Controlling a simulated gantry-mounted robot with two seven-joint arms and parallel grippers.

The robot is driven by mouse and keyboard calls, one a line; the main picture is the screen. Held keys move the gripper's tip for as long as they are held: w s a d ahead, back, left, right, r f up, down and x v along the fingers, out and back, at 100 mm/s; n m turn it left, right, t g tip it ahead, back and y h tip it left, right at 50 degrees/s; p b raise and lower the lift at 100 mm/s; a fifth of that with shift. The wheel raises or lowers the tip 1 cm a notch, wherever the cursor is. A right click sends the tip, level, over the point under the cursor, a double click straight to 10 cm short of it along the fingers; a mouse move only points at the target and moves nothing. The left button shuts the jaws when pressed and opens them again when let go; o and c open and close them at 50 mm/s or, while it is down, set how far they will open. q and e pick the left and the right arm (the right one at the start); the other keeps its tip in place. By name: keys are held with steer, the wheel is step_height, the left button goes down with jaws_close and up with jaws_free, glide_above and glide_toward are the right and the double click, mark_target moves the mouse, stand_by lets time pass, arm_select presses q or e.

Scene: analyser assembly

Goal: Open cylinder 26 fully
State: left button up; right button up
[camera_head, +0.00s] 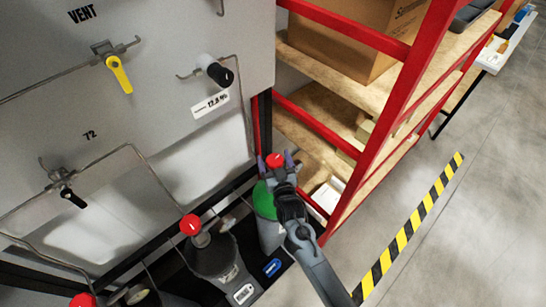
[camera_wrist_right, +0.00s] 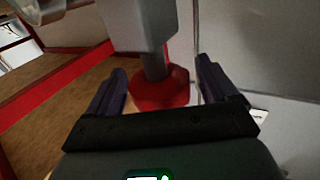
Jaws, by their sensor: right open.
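A gas cylinder with a green shoulder (camera_head: 264,200) stands at the right end of the row, with a red valve knob (camera_head: 276,159) on top. I cannot read a number 26 on it. My right gripper (camera_head: 280,165) is at this knob, with its fingers open on either side. In the right wrist view the red knob (camera_wrist_right: 160,90) lies between the two purple fingers (camera_wrist_right: 162,68), with visible gaps. A grey valve stem and block (camera_wrist_right: 140,25) adjoin the knob. The arm hides part of the green cylinder. My left gripper is not in view.
A dark grey cylinder (camera_head: 212,255) with a red knob (camera_head: 190,225) stands to the left. The grey panel (camera_head: 150,90) with pipes, a yellow handle (camera_head: 118,74) and a black knob (camera_head: 221,75) is behind. A red-framed shelf (camera_head: 405,85) stands close on the right.

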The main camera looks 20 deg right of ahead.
steer(key=shift+w+d, duration=0.1)
steer(key=shift+w, duration=0.7)
steer(key=c, duration=1)
steer(key=shift+o, duration=0.2)
steer(key=shift+y, duration=0.3)
